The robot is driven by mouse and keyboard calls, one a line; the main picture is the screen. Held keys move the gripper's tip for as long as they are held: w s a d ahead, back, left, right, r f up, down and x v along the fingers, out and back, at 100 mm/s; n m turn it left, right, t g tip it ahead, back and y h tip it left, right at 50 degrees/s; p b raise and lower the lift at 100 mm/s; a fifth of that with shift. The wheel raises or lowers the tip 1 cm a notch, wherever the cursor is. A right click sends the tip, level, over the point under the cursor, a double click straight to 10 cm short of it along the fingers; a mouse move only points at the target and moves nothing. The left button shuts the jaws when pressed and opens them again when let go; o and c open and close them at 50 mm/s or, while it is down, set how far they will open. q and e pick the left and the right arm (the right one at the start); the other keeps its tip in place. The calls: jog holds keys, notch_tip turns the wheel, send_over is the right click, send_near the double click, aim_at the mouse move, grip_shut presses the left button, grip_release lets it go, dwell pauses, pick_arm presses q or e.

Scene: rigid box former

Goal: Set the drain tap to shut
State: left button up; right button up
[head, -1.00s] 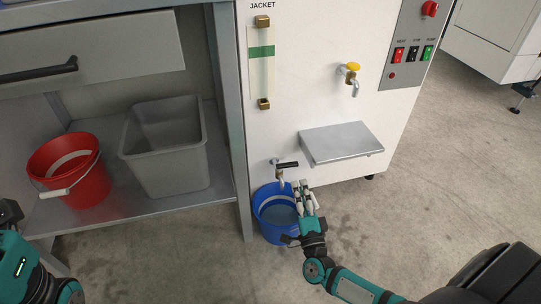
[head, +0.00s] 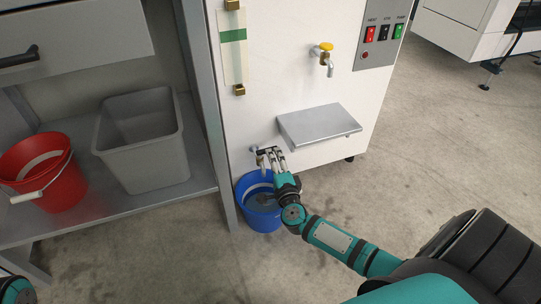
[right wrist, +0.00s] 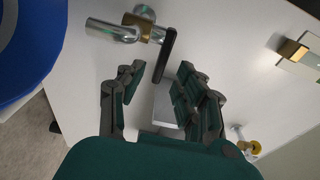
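The drain tap low on the white machine shows in the right wrist view, with a brass body (right wrist: 140,24), a metal spout (right wrist: 108,30) and a black lever (right wrist: 167,55). The lever lies crosswise to the spout, level in the room. My right gripper (right wrist: 161,70) is open, its fingers on either side of the lever's free end; I cannot tell whether they touch it. In the head view my right gripper (head: 270,158) is at the tap and hides part of it. My left gripper is not in view.
A blue bucket (head: 243,203) stands on the floor below the tap. A metal shelf (head: 319,125) juts out just above right, under a yellow-handled tap (head: 326,47). A red bucket (head: 45,190) and grey bin (head: 142,160) stand left.

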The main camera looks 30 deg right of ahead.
jog(key=shift+b+x, duration=0.65)
jog(key=shift+x, duration=1.5)
jog(key=shift+c, duration=0.3)
grip_shut()
